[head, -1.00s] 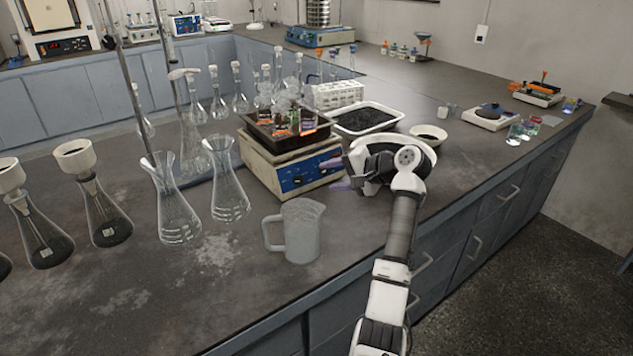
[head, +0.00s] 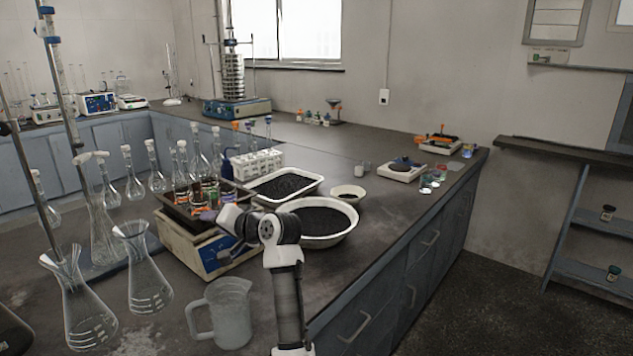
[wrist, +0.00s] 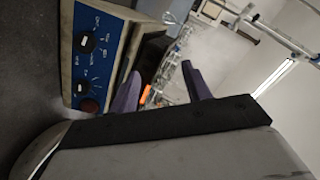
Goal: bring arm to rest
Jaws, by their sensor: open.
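My gripper (wrist: 160,88) shows its two purple fingers spread apart in the wrist view, with nothing between them. In the head view my gripper (head: 216,234) is beside the shaker (head: 208,258), a box with a blue control panel, near its right front corner. I cannot tell whether it touches the shaker. In the wrist view the shaker's blue panel with black knobs (wrist: 88,62) is close, left of the fingers. My arm reaches up from the bottom of the head view over the bench edge.
A tray of small bottles (head: 192,194) sits on the shaker. A glass beaker jug (head: 229,315) and conical flasks (head: 147,280) stand at the front left. A bowl of dark grains (head: 340,234) is just right of my arm. The floor at right is clear.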

